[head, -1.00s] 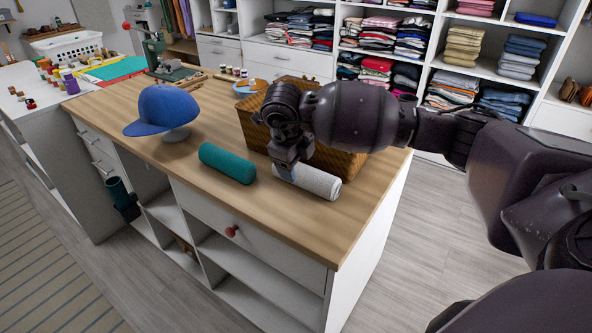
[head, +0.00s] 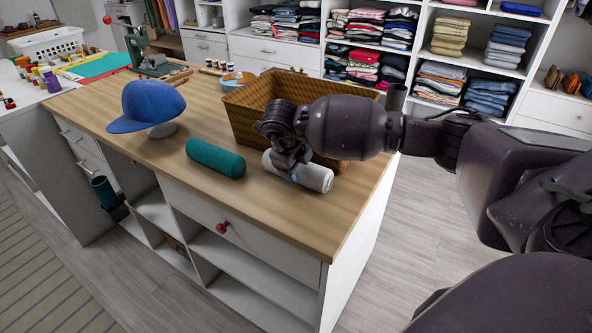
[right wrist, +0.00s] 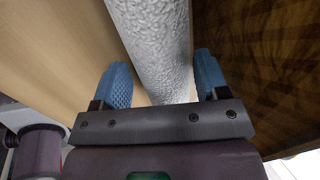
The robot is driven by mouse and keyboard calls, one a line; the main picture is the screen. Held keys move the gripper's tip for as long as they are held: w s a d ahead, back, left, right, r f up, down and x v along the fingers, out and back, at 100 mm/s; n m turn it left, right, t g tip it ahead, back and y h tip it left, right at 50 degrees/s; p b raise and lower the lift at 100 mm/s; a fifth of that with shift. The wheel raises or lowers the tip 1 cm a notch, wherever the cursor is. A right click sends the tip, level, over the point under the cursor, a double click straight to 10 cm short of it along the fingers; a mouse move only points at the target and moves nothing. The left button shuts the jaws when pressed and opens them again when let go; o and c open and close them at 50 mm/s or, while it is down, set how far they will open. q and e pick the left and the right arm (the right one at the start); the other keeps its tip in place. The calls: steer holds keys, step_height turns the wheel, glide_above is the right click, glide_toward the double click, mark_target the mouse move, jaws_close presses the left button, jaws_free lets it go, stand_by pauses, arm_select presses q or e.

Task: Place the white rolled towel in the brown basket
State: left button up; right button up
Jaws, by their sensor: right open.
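The white rolled towel (head: 318,178) lies on the wooden counter in front of the brown basket (head: 245,110). My right gripper (head: 291,172) is over the towel's left part in the head view. In the right wrist view the open fingers (right wrist: 162,85) stand on either side of the white towel (right wrist: 150,30), with small gaps between. The basket (right wrist: 265,60) fills the right side of that view. The basket's front is partly hidden by my right arm. My left gripper is not in view.
A teal rolled towel (head: 215,158) lies just left of the white one. A blue cap (head: 146,106) on a stand is farther left. The counter's front edge (head: 250,222) is close, with a red drawer knob (head: 222,227) below.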

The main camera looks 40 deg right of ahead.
steer(key=shift+x, duration=1.15)
steer(key=shift+r, duration=0.1)
steer(key=c, duration=0.7)
